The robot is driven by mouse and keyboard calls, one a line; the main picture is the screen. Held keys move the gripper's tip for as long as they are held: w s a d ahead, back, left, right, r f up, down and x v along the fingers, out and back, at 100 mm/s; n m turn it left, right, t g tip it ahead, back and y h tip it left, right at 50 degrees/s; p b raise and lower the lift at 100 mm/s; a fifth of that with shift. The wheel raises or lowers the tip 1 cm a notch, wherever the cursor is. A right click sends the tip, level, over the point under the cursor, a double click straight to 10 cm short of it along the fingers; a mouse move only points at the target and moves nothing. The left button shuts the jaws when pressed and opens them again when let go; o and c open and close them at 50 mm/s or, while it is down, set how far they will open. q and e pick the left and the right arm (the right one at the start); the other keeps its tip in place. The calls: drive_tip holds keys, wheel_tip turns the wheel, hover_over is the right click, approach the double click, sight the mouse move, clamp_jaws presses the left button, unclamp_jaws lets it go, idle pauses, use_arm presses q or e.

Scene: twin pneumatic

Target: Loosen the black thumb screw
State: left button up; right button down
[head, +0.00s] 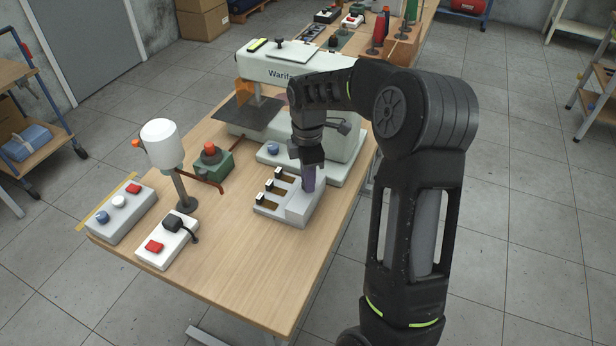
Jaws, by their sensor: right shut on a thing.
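A small black knob (280,41) stands on top of the white machine (285,70); I cannot tell for sure whether it is the black thumb screw. My right gripper (308,168) points down over the grey slotted block (299,212) on the wooden table. It is shut on a dark purple piece (309,181) at the block's right side. I cannot tell whether this piece is clear of the block. My left gripper is out of view.
A white button box (123,215), a white switch box (167,246), a white cup on a stand (162,143) and a green box with a red knob (213,163) stand on the left of the table (235,270). The table's front is clear.

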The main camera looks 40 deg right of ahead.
drive_tip(key=n, duration=0.4)
drive_tip(key=shift+n, duration=0.3)
drive_tip(key=n+p, duration=0.1)
drive_tip(key=n, duration=0.3)
drive_tip(key=shift+w+n, duration=0.1)
drive_tip(key=shift+n, duration=0.3)
drive_tip(key=c, duration=1.2)
unclamp_jaws()
wheel_tip(320, 180, up, 8)
drive_tip(key=shift+f, duration=0.1)
